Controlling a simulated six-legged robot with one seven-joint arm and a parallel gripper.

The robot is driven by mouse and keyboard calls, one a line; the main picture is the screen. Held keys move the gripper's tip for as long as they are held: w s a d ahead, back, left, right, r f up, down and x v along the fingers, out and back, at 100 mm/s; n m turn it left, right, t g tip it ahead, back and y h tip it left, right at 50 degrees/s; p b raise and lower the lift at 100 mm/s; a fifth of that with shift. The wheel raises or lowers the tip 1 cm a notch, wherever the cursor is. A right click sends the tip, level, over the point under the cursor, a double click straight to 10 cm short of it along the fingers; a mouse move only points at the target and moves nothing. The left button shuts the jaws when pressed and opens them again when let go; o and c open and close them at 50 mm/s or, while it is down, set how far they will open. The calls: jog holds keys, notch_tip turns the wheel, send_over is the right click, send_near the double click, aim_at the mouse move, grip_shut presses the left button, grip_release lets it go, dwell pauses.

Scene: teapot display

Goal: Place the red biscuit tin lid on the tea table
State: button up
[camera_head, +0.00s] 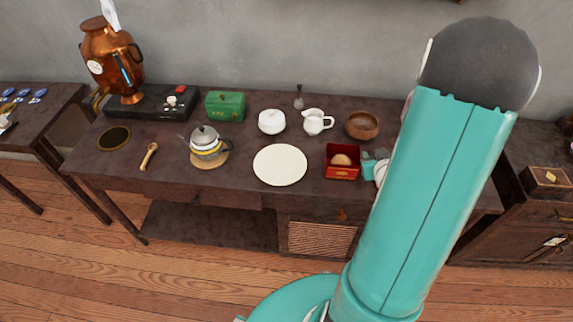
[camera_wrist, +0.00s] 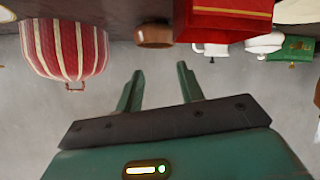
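A red tin (camera_head: 342,176) with gold trim stands near the front of the dark tea table (camera_head: 230,190). It looks open, with a round tan thing (camera_head: 341,160) inside. In the wrist view the red tin (camera_wrist: 222,22) shows upside down at the top. I cannot make out a separate red lid in either view. My gripper (camera_wrist: 160,72) is open, with nothing between its fingers in the wrist view. In the head view its teal end is just right of the tin, partly hidden by my arm.
A cream round plate (camera_head: 280,165) lies left of the tin. A wooden bowl (camera_head: 362,125), white jug (camera_head: 317,121), white lidded pot (camera_head: 271,121) and green tin (camera_head: 225,106) stand behind. A striped red-and-white object (camera_wrist: 65,50) shows in the wrist view. A teapot (camera_head: 206,145) stands farther left.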

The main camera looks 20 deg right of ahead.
jog(key=w+a+r+n+g+y, duration=0.1)
jog(key=w+a+r+g+y, duration=0.15)
jog(key=a+r, duration=1.3)
jog(key=s+a+r+g+y, duration=0.1)
jog(key=s+a+r, duration=0.2)
jog(key=s+a, duration=0.3)
jog(key=s+a+r+n+g+y, duration=0.1)
jog(key=s+a+r, duration=0.3)
jog(key=a, duration=0.7)
jog(key=shift+s+a+n+g+y, duration=0.3)
jog(key=shift+s+g+y, duration=0.2)
jog(key=shift+s, duration=0.6)
